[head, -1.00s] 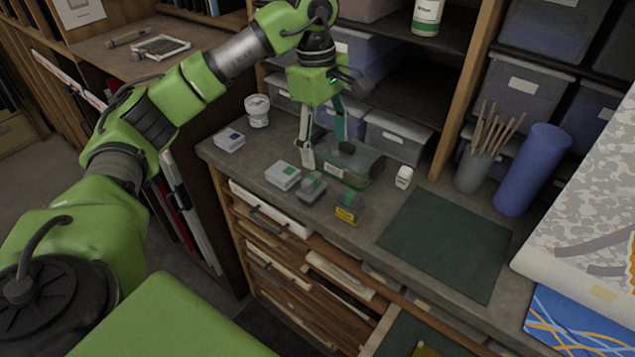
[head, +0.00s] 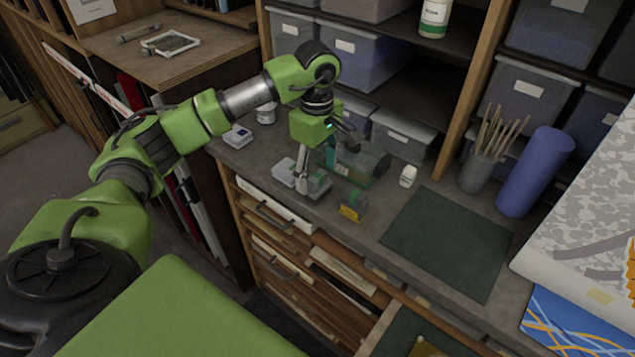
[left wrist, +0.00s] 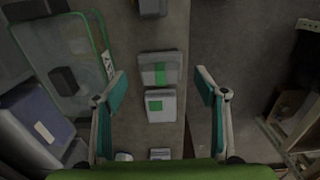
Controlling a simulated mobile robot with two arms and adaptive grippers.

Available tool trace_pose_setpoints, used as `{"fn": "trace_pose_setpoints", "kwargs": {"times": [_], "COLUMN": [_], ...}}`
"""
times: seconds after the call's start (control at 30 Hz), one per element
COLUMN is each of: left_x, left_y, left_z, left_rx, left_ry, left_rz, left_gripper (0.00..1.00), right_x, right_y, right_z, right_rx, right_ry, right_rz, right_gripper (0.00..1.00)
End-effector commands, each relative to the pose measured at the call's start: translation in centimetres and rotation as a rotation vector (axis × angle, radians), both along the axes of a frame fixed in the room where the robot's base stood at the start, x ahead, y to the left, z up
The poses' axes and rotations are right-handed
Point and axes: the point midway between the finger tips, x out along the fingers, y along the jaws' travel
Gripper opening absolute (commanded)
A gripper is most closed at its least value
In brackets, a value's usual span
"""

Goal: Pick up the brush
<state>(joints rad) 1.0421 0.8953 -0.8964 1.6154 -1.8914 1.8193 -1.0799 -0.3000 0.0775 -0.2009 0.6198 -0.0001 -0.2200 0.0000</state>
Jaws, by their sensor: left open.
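Several thin wooden brushes (head: 496,130) stand upright in a grey cup (head: 479,172) at the right part of the counter. Which one is the task's brush I cannot tell. My left gripper (head: 317,172) is open and empty, low over the small boxes on the counter's left part, well left of the cup. In the left wrist view its spread fingers (left wrist: 160,76) show either side of a box with a green stripe (left wrist: 160,68) and a box with a green square (left wrist: 160,105). No brush shows there. My right gripper is not in view.
A clear green-edged case (head: 362,168) stands beside my left gripper. A yellow-labelled box (head: 352,207) and a small white bottle (head: 407,177) are nearby. A blue roll (head: 535,172) stands right of the cup. The dark green mat (head: 447,240) is bare.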

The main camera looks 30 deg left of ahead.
Motion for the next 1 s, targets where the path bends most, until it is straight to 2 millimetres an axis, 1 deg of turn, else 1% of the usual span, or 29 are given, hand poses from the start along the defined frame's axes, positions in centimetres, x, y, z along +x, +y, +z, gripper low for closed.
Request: {"fn": "trace_pose_setpoints", "kwargs": {"times": [0.03, 0.1, 0.2, 0.3, 0.5, 0.53, 0.57, 0.6, 0.67, 0.7, 1.0], "left_x": [-0.2, -0.3, -0.2, -0.1, -0.1, -0.1, -0.1, -0.1, -0.1, -0.1, 0.0], "left_y": [-0.1, -0.2, -0.2, -0.2, -0.2, -0.2, -0.2, -0.2, -0.2, -0.2, -0.2], "left_z": [-0.3, -1.3, -2.6, -3.2, -3.4, -3.4, -3.4, -3.4, -3.4, -3.4, -3.3], "left_rx": [0.0, -0.001, -0.001, -0.001, -0.001, -0.001, -0.001, -0.001, -0.001, -0.001, -0.001], "left_ry": [0.007, 0.006, 0.003, 0.0, 0.0, 0.0, 0.0, 0.0, 0.0, 0.0, -0.001], "left_rz": [-0.001, 0.0, 0.001, 0.0, 0.0, 0.0, 0.0, 0.0, 0.0, 0.0, 0.0], "left_gripper": [0.65, 0.65, 0.65, 0.65, 0.65, 0.6, 0.52, 0.42, 0.26, 0.23, 0.23], "right_x": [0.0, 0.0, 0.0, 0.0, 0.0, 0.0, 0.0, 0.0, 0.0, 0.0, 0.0], "right_y": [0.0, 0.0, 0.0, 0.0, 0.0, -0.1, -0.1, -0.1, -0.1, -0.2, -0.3], "right_z": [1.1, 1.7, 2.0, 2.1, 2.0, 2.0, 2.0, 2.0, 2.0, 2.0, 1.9], "right_rx": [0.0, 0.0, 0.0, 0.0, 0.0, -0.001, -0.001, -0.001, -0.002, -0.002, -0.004], "right_ry": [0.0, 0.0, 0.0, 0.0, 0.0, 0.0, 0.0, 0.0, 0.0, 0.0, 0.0], "right_rz": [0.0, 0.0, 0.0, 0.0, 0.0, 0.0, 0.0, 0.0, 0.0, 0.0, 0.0], "right_gripper": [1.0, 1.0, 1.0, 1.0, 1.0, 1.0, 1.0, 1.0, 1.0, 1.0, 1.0]}}
